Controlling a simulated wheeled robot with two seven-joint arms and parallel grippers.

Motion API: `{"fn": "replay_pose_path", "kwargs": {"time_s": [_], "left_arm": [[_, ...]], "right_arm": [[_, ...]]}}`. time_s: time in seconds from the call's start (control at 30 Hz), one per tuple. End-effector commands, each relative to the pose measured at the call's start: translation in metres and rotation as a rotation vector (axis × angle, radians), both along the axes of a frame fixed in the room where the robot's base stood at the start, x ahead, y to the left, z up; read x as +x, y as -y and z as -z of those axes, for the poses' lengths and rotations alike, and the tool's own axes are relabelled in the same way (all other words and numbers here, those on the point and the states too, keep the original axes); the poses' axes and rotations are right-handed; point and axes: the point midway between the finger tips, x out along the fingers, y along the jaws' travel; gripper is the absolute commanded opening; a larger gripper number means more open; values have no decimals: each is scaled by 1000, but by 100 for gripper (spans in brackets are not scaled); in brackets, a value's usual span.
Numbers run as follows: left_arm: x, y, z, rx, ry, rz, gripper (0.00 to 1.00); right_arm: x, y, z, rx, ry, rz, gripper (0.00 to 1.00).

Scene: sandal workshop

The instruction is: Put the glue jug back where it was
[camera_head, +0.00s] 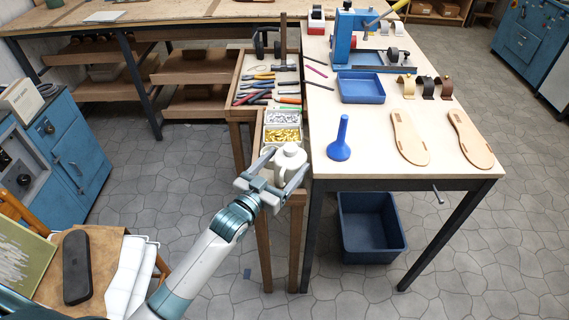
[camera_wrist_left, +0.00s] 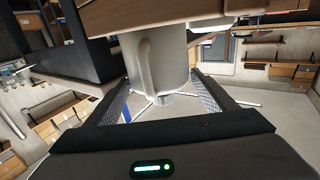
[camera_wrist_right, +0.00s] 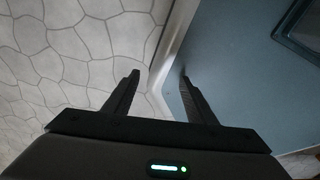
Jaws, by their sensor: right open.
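The white glue jug (camera_head: 290,160) stands upright at the near end of the wooden side rack, beside the bin of yellow pieces. My left gripper (camera_head: 284,173) is at the jug, with its fingers spread on either side of it. In the left wrist view the jug (camera_wrist_left: 170,65) appears upside down between the fingertips, its handle towards the camera. I cannot tell whether the fingers press on it. My right gripper (camera_wrist_right: 158,72) is open and empty, over the floor and beside a blue-grey surface; it is outside the head view.
Bins of yellow (camera_head: 282,135) and grey pieces and several hand tools lie behind the jug. A blue crate (camera_head: 371,250) stands below.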

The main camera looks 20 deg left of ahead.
Motion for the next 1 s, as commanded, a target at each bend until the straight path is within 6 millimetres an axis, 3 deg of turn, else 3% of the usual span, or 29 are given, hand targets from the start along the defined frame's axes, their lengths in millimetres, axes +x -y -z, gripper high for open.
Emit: {"fn": "replay_pose_path", "kwargs": {"time_s": [0.37,0.77,1.0], "left_arm": [[0,0,-16,0,3,0,77],[-65,-19,-9,1,-2,0,77],[-100,-29,-10,-1,-1,-1,77]], "right_arm": [[0,-4,-7,4,-1,1,51],[5,-8,11,10,17,0,51],[46,-20,9,32,102,-7,51]]}}
